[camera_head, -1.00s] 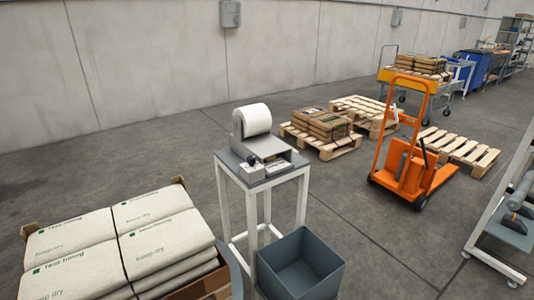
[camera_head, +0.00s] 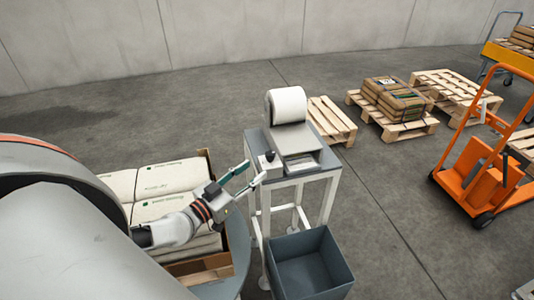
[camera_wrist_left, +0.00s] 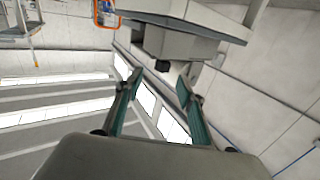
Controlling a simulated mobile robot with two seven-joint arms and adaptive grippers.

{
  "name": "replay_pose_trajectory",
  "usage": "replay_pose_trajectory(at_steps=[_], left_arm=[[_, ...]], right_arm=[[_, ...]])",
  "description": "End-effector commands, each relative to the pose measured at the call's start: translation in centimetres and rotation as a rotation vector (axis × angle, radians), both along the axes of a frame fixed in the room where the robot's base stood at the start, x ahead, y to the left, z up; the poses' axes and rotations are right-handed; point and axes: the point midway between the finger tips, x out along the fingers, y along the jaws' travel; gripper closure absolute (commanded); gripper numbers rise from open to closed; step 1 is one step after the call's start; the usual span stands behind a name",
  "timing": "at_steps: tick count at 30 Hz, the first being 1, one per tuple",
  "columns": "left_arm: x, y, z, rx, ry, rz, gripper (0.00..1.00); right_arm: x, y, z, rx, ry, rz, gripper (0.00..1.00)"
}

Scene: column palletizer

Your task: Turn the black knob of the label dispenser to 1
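The label dispenser (camera_head: 296,139) is a grey device with a large white roll (camera_head: 287,104), standing on a small table with white legs. Its small black knob (camera_head: 269,155) is at the front left of the device. My left gripper (camera_head: 256,170) is open and empty, its two fingers apart just left of the dispenser and near the knob. In the left wrist view the open fingers (camera_wrist_left: 158,76) point toward the grey underside of a box, with a dark knob-like part (camera_wrist_left: 162,66) between the tips. The number setting is too small to read. My right gripper is out of view.
A grey bin (camera_head: 310,265) stands in front of the table. Wooden pallets (camera_head: 330,122) and an orange lift truck (camera_head: 490,165) stand to the right. The floor between is clear.

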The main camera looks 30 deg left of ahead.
Motion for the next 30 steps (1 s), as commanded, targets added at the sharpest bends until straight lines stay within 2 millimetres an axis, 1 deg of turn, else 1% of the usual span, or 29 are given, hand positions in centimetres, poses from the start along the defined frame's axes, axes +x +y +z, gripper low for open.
replay_pose_trajectory(at_steps=[2,5,15,19,24,30], left_arm=[[0.4,0.4,0.3,0.0,0.0,0.009,0.61],[1.2,0.4,0.3,-0.002,0.0,0.013,0.61],[5.7,-0.2,0.3,-0.002,-0.002,0.011,0.61],[7.0,-0.4,0.2,-0.001,-0.001,0.011,0.61],[7.8,-0.5,0.2,-0.003,0.001,0.01,0.61],[7.9,-0.6,0.2,-0.002,0.002,0.01,0.61]], right_arm=[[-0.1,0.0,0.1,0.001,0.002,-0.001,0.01],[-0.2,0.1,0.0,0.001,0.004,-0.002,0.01],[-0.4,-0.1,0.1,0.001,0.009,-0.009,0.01],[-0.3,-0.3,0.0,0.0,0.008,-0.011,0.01],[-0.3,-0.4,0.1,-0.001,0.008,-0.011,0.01],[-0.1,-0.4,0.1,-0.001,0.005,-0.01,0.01]])
